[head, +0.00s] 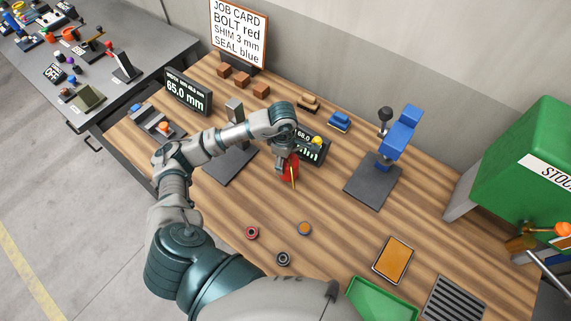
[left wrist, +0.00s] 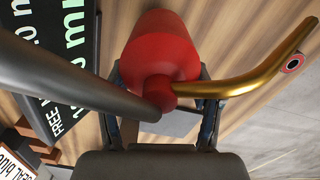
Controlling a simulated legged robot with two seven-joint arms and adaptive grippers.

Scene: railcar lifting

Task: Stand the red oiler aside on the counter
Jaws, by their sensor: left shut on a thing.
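The red oiler (head: 290,170) is near the middle of the wooden counter (head: 345,235), in front of a small dark display. Its thin golden spout points toward the counter's front edge. My left gripper (head: 283,160) reaches it from above and is shut on it. In the left wrist view the oiler's red body (left wrist: 160,48) sits between the two fingers of my left gripper (left wrist: 162,112), with the golden spout (left wrist: 250,82) curving right. I cannot tell whether its base touches the counter. My right gripper is not in view.
The small display (head: 312,148) stands close behind the oiler. A blue press on a dark base (head: 373,183) is to the right. Small rings (head: 252,232), an orange-topped tray (head: 393,260) and a green tray (head: 380,302) lie in front. Bare counter lies between them.

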